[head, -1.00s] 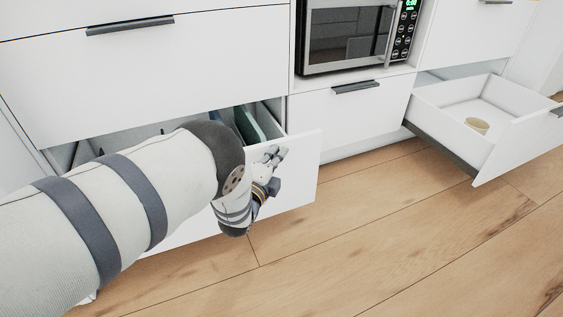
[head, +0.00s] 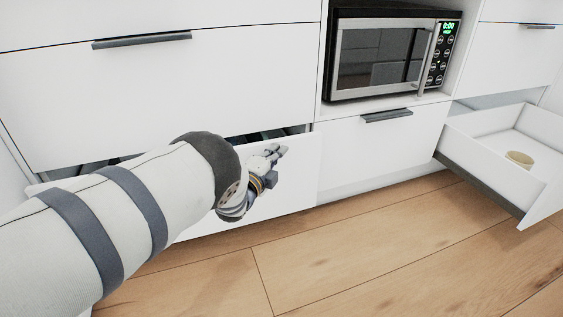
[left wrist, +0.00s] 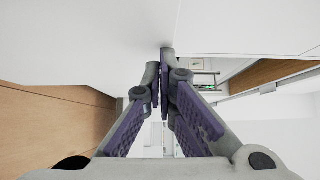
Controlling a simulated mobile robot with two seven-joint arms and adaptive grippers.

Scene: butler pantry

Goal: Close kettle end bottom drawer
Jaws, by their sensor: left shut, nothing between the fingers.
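A white bottom drawer (head: 296,182) at the left of the head view stands partly open, with dark contents just visible through the narrow gap at its top. My left gripper (head: 274,154) is at the outer side of its front panel, near the right end, and looks close to or against it. In the left wrist view the fingers of the left gripper (left wrist: 163,65) are together with nothing between them, beside a white surface. My forearm hides the left part of the drawer. No kettle shows. My right gripper is out of view.
Another bottom drawer (head: 475,160) stands open at the right, with a small tan bowl (head: 520,158) in it. A microwave (head: 385,55) sits in a niche above a closed drawer (head: 375,145). The wooden floor (head: 350,245) in front is clear.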

